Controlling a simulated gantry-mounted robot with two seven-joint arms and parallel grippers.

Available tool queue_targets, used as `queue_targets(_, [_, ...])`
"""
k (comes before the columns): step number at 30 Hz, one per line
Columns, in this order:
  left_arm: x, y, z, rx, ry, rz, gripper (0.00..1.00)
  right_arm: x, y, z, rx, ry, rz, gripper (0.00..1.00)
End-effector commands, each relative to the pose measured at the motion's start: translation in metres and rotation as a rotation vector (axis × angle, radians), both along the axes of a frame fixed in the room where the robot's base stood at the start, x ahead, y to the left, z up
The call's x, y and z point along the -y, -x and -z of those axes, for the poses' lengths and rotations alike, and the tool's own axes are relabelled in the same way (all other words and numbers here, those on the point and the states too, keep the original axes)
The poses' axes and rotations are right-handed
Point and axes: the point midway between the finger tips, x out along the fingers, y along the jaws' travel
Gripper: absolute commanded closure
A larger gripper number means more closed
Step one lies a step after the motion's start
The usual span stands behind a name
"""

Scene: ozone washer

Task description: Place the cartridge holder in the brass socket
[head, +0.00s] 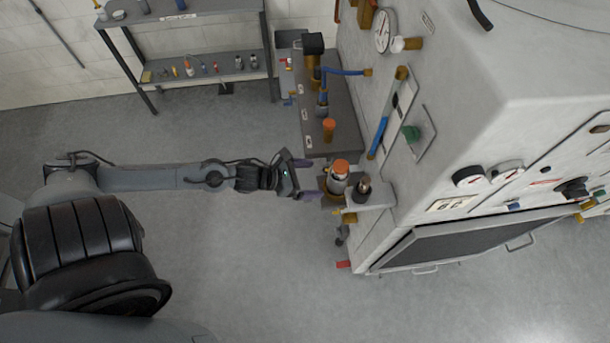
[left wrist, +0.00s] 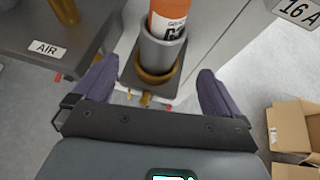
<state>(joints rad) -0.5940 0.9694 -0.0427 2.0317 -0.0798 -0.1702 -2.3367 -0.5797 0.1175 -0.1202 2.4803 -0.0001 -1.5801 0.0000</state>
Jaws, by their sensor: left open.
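The cartridge holder (head: 338,184) is a grey cylinder with an orange cartridge in its top, at the near left side of the white machine. It also shows in the left wrist view (left wrist: 162,52), looking upright. The brass socket (left wrist: 157,79) is a ring around the holder's lower end, on a small grey shelf. I cannot tell how deep the holder sits in it. My left gripper (head: 307,178) is open beside the holder, with its purple fingers on either side in the left wrist view (left wrist: 155,86) and gaps to both. My right gripper is not in view.
A dark fitting (head: 363,188) stands just right of the holder. A dark side bench (head: 333,95) with brass and orange-topped parts lies behind it. The white machine (head: 460,130) fills the right. Cardboard boxes (left wrist: 292,128) lie on the floor. Floor on the left is clear.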

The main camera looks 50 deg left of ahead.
Motion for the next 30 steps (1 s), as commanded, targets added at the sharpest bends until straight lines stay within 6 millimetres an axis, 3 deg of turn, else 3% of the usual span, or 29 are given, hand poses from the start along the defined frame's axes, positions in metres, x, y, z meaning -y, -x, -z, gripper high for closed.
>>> queue_targets(8, [-0.002, 0.012, -0.006, -0.018, 0.035, -0.035, 0.01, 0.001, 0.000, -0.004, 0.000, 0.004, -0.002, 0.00])
queue_targets(14, [0.009, 0.022, 0.002, -0.147, 0.290, -0.310, 0.01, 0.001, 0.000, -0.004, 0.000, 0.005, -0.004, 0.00])
queue_targets(22, [0.045, 0.055, 0.013, -0.420, 1.000, -1.081, 0.01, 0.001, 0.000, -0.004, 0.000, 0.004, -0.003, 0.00])
queue_targets(30, [0.093, 0.101, 0.002, -0.548, 1.664, -1.896, 0.01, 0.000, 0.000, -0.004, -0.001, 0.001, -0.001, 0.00])
